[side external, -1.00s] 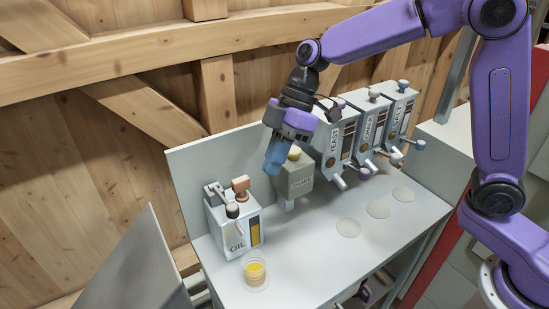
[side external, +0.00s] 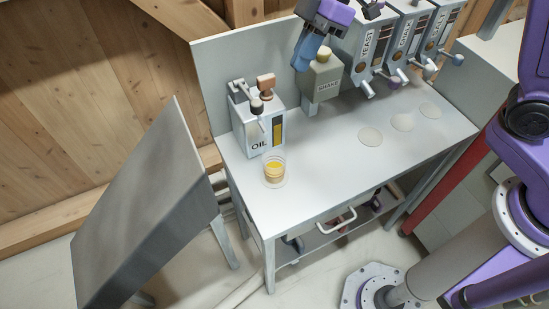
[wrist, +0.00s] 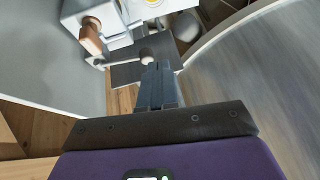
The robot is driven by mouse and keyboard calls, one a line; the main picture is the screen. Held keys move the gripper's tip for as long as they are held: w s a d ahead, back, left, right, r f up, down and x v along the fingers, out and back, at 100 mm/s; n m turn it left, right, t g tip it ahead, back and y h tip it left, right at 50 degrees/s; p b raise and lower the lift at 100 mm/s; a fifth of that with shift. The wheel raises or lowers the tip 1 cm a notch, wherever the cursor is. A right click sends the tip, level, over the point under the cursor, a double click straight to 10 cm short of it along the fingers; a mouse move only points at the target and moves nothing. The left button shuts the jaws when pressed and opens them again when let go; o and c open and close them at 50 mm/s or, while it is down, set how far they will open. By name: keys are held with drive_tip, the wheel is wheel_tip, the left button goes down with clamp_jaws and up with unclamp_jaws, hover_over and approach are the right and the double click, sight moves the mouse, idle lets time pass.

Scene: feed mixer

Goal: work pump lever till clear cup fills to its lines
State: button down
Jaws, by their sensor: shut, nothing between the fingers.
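The white oil pump box (side external: 260,134), labelled OIL, stands at the left end of the bench. It has a brown-handled lever (side external: 266,86) on top and a dark knob (side external: 257,107) in front. The clear cup (side external: 275,177) stands upright in front of it with yellow-orange liquid inside; its fill lines are too small to read. My gripper (side external: 300,67) is shut and empty, to the right of and above the oil box, apart from the lever. In the wrist view its fingers (wrist: 158,68) are together, with the brown handle (wrist: 90,36) at upper left.
A grey-green SHAKE box (side external: 322,82) is close beside my gripper. Several labelled dispensers, including YEAST (side external: 373,45), stand to the right. Flat round discs (side external: 370,137) lie on the bench (side external: 330,180). A slanted grey panel (side external: 145,215) is at left.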

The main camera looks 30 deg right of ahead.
drive_tip(key=w+a+r+m, duration=0.1)
drive_tip(key=w+r, duration=0.4)
drive_tip(key=w, duration=0.1)
drive_tip(key=shift+w+a+r+h, duration=0.2)
drive_tip(key=shift+a+r+h, duration=0.1)
drive_tip(key=shift+r, duration=0.1)
approach(254, 101)
drive_tip(key=x, duration=0.5)
drive_tip(key=shift+w+d+f, duration=0.1)
drive_tip(key=shift+w+d, duration=0.15)
drive_tip(key=shift+w, duration=0.15)
drive_tip(key=shift+s+a+f, duration=0.25)
drive_tip(key=shift+s+f, duration=0.15)
drive_tip(key=shift+f, duration=0.3)
